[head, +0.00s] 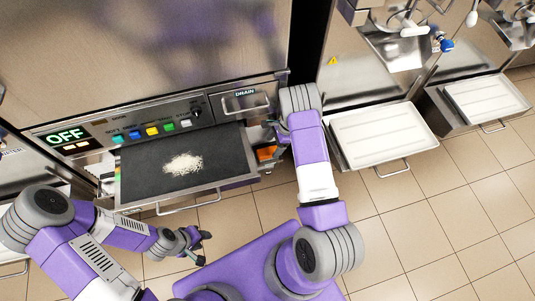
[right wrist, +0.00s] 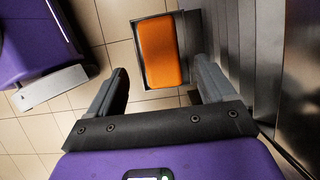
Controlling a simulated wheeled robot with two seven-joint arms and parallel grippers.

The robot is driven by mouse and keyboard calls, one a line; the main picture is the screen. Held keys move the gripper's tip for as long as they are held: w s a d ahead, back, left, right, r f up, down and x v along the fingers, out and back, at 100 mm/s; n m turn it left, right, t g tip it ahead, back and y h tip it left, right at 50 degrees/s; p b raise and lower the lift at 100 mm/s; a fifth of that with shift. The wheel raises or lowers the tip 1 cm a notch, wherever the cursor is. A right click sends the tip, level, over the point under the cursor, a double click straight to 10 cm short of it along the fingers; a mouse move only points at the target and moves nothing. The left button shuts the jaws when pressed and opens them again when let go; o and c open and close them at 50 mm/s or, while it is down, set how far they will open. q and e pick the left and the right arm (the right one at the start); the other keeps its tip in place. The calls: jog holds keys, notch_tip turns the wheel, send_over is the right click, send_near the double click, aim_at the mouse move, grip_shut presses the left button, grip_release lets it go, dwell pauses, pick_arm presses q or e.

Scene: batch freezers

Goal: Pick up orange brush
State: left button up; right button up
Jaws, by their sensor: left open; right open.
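The orange brush shows in the right wrist view (right wrist: 160,50) as an orange block lying in a small grey holder (right wrist: 141,75). In the head view the orange brush (head: 266,153) is partly hidden by my right arm, beside the right end of the dark tray. My right gripper (right wrist: 162,78) is open, with one finger on each side of the brush in the picture. I see no contact, and the depth gap is unclear. In the head view my right gripper (head: 275,130) is small and partly hidden. My left gripper (head: 203,248) is open and empty, below the tray.
The dark tray (head: 225,150) holds a pile of white powder (head: 184,163). Behind it is the freezer panel with an OFF display (head: 66,136), coloured buttons and a drain drawer (head: 245,102). White trays (head: 385,135) stand to the right. Tiled floor is open at lower right.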

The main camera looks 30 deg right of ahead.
aim_at(269, 151)
jog(key=b+x, duration=0.1)
jog(key=x, duration=0.3)
jog(key=shift+w+a+f+b, duration=0.15)
jog(key=shift+a+f+b, duration=0.1)
jog(key=shift+b, duration=0.1)
jog(key=shift+d+f+b, duration=0.1)
jog(key=shift+f+b, duration=0.1)
jog(key=shift+b, duration=0.1)
dwell(0.4)
jog(key=c, duration=1.1)
jog(key=shift+r, duration=0.15)
